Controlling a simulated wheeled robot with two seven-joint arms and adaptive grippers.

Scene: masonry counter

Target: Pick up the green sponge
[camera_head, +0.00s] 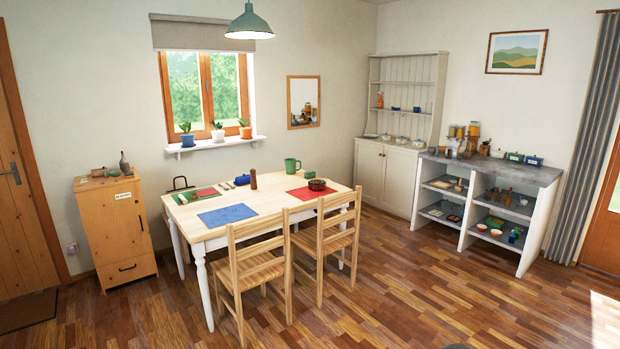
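I cannot pick out the green sponge with certainty at this distance. The grey-topped masonry counter (545,175) stands at the right against the wall, with open shelves below. A small green box-like item (515,157) sits on its top beside a blue one (534,160); they look more like containers than a sponge. Small items on the shelves are too small to name. Neither of my grippers is in view.
A wooden cabinet (115,225) is at the left, a tall white dresser (388,178) at the back. Wooden floor (430,275) before the counter is clear.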

